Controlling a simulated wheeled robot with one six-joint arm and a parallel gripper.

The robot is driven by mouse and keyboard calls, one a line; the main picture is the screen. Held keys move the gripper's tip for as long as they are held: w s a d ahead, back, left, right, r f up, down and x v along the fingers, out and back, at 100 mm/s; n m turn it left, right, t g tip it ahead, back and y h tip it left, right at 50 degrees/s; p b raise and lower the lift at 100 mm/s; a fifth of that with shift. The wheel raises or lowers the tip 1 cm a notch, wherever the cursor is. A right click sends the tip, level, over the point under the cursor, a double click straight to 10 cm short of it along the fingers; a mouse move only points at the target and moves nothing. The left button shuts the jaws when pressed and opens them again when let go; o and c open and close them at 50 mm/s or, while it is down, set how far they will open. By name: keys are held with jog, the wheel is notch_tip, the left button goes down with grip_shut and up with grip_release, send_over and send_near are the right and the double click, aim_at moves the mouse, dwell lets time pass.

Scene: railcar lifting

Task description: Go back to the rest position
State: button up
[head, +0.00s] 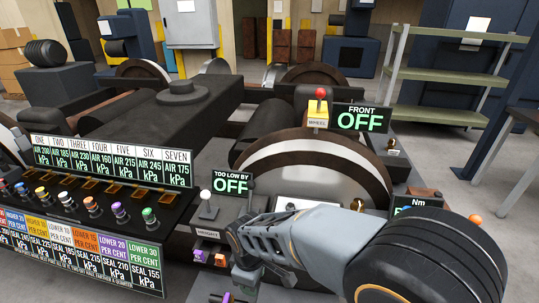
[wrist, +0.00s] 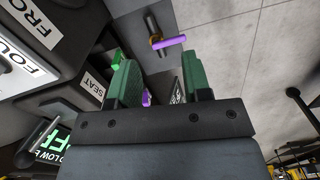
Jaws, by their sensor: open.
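My gripper (wrist: 160,84) is open in the wrist view, its two green jaws apart with nothing gripped between them. Past the jaws lie a purple-handled peg (wrist: 168,42) and a smaller purple piece (wrist: 147,97). In the head view my grey arm reaches left from the lower right, low in front of the big wheel (head: 310,158). My fingertips are not clear there.
A panel of coloured knobs (head: 92,205) under an air-pressure display (head: 110,161) stands left. A TOO LOW BY sign (head: 231,185) and a FRONT sign (head: 362,118) both read OFF. A red-topped lever (head: 320,94) stands on a yellow WHEEL block. Green shelving (head: 440,75) stands back right.

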jog(key=d+r+m+t+p, duration=0.2)
jog(key=d+r+m+p, duration=0.4)
jog(key=d+r, duration=0.4)
jog(key=s+d+r+m+t+p, duration=0.1)
jog(key=d+r+m+p, duration=0.5)
jog(key=r, duration=0.9)
jog(key=d+m+t, duration=0.1)
jog(key=d+m, duration=0.1)
jog(key=d, duration=0.2)
jog(key=shift+s+d+r+y+p, duration=0.25)
jog(key=shift+r+y+p, duration=0.05)
jog(key=shift+p, duration=0.1)
